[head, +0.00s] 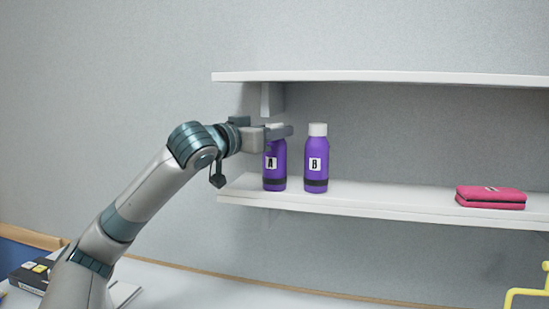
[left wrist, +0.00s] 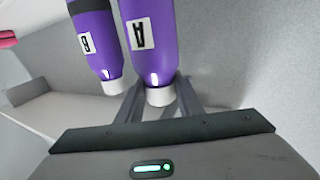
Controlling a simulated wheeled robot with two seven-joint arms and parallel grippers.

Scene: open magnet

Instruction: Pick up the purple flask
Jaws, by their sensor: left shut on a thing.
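Two purple flasks with white caps stand upright side by side on the lower shelf. Flask A (head: 274,172), labelled "A", is on the left, and flask B (head: 316,168), labelled "B", is on its right. My left gripper (head: 279,134) is shut on the upper part of flask A, near its cap. In the left wrist view flask A (left wrist: 151,45) has its cap between the fingers (left wrist: 158,99), and flask B (left wrist: 95,45) is beside it, outside the fingers. The gripper hides part of flask A's top in the head view. My right gripper is not in view.
The lower shelf (head: 390,199) also bears a pink case (head: 490,197) at the right. An upper shelf (head: 380,77) runs above the flasks. Flask B stands close to the gripper. A yellow object (head: 528,292) is at the lower right.

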